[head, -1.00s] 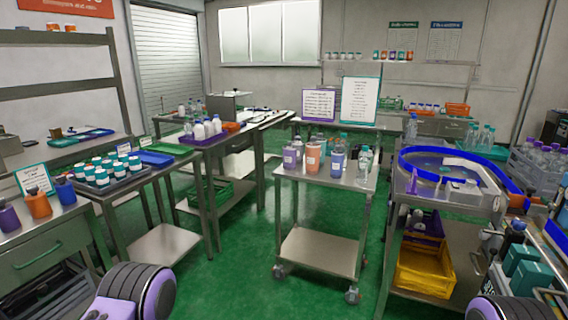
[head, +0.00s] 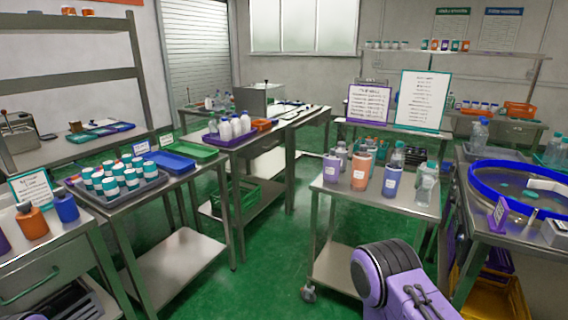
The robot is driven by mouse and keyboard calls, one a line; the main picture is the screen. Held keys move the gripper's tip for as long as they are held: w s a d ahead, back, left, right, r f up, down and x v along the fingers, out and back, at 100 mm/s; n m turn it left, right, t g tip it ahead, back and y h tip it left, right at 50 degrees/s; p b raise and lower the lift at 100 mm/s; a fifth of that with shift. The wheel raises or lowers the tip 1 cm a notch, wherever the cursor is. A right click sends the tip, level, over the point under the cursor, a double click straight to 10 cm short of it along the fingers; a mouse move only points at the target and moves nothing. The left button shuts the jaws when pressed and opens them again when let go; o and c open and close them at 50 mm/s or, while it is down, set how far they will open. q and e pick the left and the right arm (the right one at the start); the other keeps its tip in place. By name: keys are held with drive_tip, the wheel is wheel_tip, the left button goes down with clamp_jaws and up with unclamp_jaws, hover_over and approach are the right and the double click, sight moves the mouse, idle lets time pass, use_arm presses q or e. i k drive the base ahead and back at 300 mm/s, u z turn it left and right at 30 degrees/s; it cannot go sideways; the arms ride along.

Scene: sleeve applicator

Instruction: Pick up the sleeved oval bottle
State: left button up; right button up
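Several bottles stand on the steel cart (head: 335,202) right of centre. Near its front edge are a pale purple bottle (head: 332,168), an orange sleeved bottle (head: 361,172), a blue sleeved bottle with a clear top (head: 391,182) and a clear bottle with a teal cap (head: 427,187). More bottles stand partly hidden behind them. I cannot tell from here which one is the oval sleeved bottle. Neither of my grippers shows. A purple and black link of my arm is at the bottom, in front of the cart, and touches none of the bottles.
A blue-rimmed round table (head: 479,197) stands right of the cart. Two sign boards (head: 422,98) stand behind the cart. Green floor lies open between.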

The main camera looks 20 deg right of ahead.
sight(331, 162)
drive_tip(key=u, duration=0.2)
drive_tip(key=i, duration=1.1)
drive_tip(key=z, duration=0.7)
drive_tip(key=i, duration=0.85)
drive_tip(key=z, duration=0.7)
